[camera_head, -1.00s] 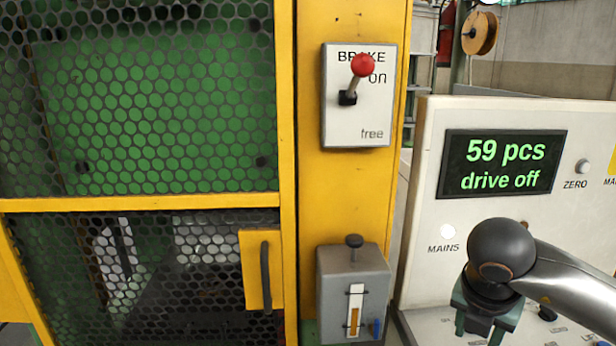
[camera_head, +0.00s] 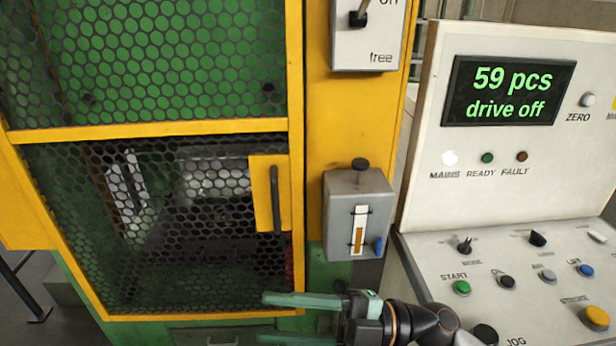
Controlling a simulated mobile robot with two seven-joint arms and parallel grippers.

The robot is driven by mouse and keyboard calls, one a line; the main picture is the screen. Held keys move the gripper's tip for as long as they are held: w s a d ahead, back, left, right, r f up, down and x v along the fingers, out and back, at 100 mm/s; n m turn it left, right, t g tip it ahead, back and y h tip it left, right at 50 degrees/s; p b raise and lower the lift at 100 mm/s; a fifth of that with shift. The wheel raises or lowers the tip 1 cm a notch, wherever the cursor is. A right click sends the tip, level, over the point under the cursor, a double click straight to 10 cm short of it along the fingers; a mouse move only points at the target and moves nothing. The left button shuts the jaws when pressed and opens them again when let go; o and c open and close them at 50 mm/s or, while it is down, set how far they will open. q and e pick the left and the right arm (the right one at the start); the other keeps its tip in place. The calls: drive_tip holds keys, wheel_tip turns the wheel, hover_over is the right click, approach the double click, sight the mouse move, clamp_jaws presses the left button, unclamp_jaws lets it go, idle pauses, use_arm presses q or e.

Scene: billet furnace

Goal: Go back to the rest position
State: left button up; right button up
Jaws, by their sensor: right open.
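My right gripper (camera_head: 268,318) is at the bottom middle, its two green fingers pointing left and spread apart. It is open, with nothing seen between the fingers. It is in front of the bottom edge of the yellow-framed mesh guard door (camera_head: 150,132), left of the console and below the grey box with the level gauge (camera_head: 357,213). I cannot tell whether the fingers touch the frame. My left gripper is not in view.
A control console (camera_head: 425,215) with buttons and knobs stands at the right, close to my right arm. Its display (camera_head: 508,91) reads "59 pcs" and "drive off". The door handle (camera_head: 276,198) is above my gripper. The brake plate (camera_head: 368,40) is cut off at the top.

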drive_tip(key=w+d+f+m+t+h, duration=0.2)
drive_tip(key=w+d+f+m+t, duration=0.15)
drive_tip(key=m+t, duration=0.45)
drive_tip(key=w+d+f+m+t+h, duration=0.25)
drive_tip(key=w+d+m+t, duration=0.2)
drive_tip(key=m+t, duration=0.35)
drive_tip(key=d+f+m+t+h, duration=0.1)
drive_tip(key=d+f+m+h, duration=0.4)
drive_tip(key=f+m+h, duration=0.45)
drive_tip(key=s+d+f+m+g+h, duration=0.1)
drive_tip(key=s+d+f+g+h, duration=0.1)
drive_tip(key=s+f, duration=0.5)
drive_tip(key=s+d+f+m+g+h, duration=0.1)
drive_tip(key=s+d+f+g, duration=0.3)
drive_tip(key=f, duration=1)
drive_tip(key=s+d, duration=0.1)
drive_tip(key=s, duration=0.2)
drive_tip(key=shift+s+g+h, duration=0.2)
drive_tip(key=shift+g+h, duration=0.2)
